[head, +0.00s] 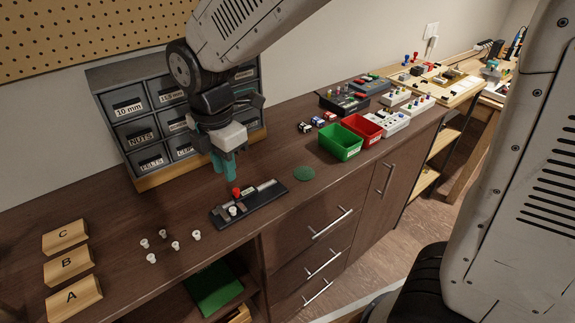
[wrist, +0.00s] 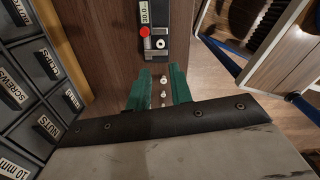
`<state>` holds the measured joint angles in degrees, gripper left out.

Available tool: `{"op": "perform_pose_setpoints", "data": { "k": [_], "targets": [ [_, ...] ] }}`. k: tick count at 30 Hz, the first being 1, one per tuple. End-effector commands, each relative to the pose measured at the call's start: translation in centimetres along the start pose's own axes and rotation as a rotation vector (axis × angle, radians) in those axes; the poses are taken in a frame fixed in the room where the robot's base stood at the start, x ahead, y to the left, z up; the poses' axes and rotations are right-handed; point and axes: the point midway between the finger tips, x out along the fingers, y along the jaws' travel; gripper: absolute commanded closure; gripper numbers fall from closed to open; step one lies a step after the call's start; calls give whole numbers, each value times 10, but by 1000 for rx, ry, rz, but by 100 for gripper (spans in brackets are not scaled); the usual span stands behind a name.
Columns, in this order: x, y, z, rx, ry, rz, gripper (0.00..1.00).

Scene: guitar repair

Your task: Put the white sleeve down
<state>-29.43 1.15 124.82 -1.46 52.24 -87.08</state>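My gripper (head: 223,168) hangs above the counter, just behind a black fixture (head: 268,195). Its two teal fingers stand apart in the wrist view (wrist: 160,88), and I see nothing held between them. A white sleeve (head: 233,211) sits at the near left end of the fixture, in front of a red knob (head: 236,191). In the wrist view this sleeve (wrist: 160,43) shows as a white ring beyond the fingertips, apart from them. Several similar white pieces (head: 175,246) stand loose on the counter to the left; some small white pieces (wrist: 163,93) show through the finger gap.
Grey labelled drawers (head: 132,108) stand behind my gripper. Wooden blocks A (head: 75,297), B and C are at the left. The counter between the fixture and the loose pieces is clear.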

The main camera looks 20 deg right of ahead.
Motion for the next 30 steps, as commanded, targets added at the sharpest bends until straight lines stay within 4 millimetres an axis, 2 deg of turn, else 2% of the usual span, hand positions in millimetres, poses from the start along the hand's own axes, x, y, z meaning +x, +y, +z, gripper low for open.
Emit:
{"op": "perform_pose_setpoints", "data": {
  "k": [5,8,11,15,18,21,25,30],
  "targets": [
    [-6,-7,8,63,0,3,78],
    [-23,-28,28,244,1,15,78],
    [-46,-66,55,541,4,29,78],
    [-70,-132,85,1027,13,48,78],
    [-80,-177,96,1361,21,60,78],
    [-83,-215,100,1646,31,71,78],
    [-82,-247,100,1905,41,78,78],
    [-81,-263,99,2045,47,80,78]
  ]
}}
